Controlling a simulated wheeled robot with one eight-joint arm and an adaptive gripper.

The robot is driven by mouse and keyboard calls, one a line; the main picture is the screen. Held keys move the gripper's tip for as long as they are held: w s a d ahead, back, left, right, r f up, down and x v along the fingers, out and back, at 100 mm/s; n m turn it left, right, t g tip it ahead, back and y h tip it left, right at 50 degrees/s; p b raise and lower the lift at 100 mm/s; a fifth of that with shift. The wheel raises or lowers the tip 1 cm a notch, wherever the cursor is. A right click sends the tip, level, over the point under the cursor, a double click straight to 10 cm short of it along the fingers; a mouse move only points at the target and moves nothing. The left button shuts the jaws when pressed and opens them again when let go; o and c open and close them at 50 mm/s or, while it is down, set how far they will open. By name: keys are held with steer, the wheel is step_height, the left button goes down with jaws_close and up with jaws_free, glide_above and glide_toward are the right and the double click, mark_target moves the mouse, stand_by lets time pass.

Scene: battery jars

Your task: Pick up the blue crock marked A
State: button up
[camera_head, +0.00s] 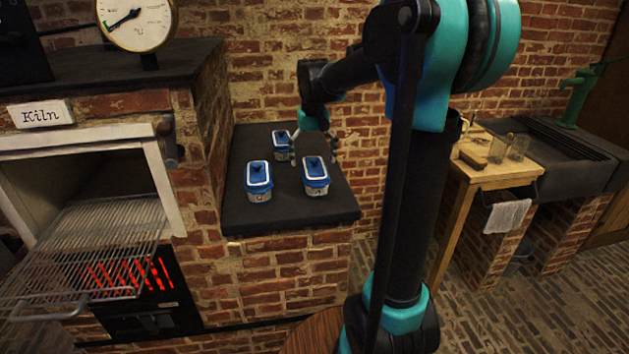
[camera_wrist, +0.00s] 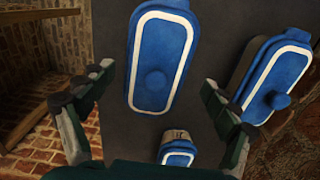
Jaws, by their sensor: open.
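Three white crocks with blue lids stand on a dark slab. The front right crock (camera_head: 316,178) seems to carry an A. In the wrist view it appears to be the large blue lid (camera_wrist: 160,62) at the upper middle. The front left crock (camera_head: 258,182) has a round-looking letter; its lid seems to be at the right of the wrist view (camera_wrist: 275,78).
The dark slab (camera_head: 240,213) has bare room at its front. A brick wall (camera_head: 262,80) stands behind it. The kiln (camera_head: 95,105), with a wire rack (camera_head: 95,245) sticking out, is on the left. A wooden table (camera_head: 490,175) with glass jars and a sink are on the right.

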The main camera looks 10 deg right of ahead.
steer(key=shift+w+d+f, duration=0.1)
steer(key=shift+f, duration=1.05)
steer(key=shift+w+d+f, duration=0.1)
steer(key=shift+f, duration=1)
steer(key=c, duration=1.6)
